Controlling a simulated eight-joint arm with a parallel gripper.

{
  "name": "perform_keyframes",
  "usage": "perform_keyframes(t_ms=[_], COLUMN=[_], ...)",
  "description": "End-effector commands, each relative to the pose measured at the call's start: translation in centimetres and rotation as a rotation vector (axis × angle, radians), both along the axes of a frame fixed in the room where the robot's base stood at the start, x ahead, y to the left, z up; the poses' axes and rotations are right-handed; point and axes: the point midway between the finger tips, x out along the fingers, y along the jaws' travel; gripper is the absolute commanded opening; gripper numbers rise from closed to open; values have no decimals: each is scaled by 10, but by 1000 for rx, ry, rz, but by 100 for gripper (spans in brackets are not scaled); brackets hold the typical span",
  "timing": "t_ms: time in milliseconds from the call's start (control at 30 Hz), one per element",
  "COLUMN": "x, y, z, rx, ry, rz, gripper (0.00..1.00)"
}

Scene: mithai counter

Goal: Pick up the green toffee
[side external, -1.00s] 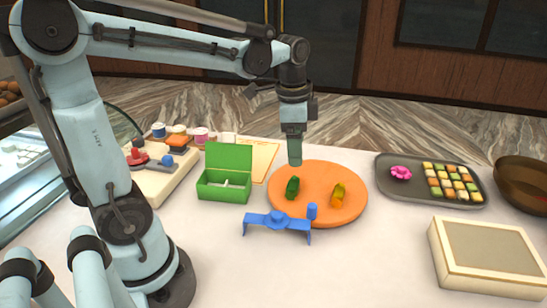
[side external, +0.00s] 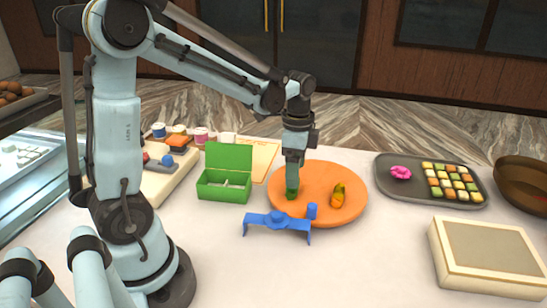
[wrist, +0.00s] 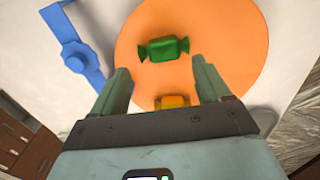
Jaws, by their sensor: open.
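The green toffee (side external: 292,195) lies on the left part of the round orange board (side external: 320,212), partly hidden by my gripper (side external: 292,186) in the side view. My gripper points down with its fingertips at or just above the toffee; contact cannot be told. In the wrist view the green toffee (wrist: 164,48), with flared wrapper ends, shows whole ahead of my open, empty gripper (wrist: 160,66). It lies roughly centred across the gap between the fingers. A yellow-orange toffee (side external: 338,195) lies to its right on the board; it also shows in the wrist view (wrist: 172,101).
A blue bracket-like piece (side external: 277,220) stands at the board's front left edge. An open green box (side external: 223,188) is to the left. A grey tray (side external: 408,188) with sweets and a cream box (side external: 490,258) are on the right. The white counter in front is clear.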

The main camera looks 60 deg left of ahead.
Motion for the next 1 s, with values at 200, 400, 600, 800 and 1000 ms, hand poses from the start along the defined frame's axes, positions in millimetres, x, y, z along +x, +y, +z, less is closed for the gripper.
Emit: perform_keyframes(t_ms=[200, 400, 600, 800, 1000], x=[3, 4, 3, 3, 3], y=[5, 6, 5, 5, 5], z=[-25, -46, -50, -50, -50], rx=[0, 1, 0, 1, 1], ry=[0, -2, -3, -2, -2], rz=[2, 1, 0, 0, 0], gripper=[77, 77, 77, 66, 35])
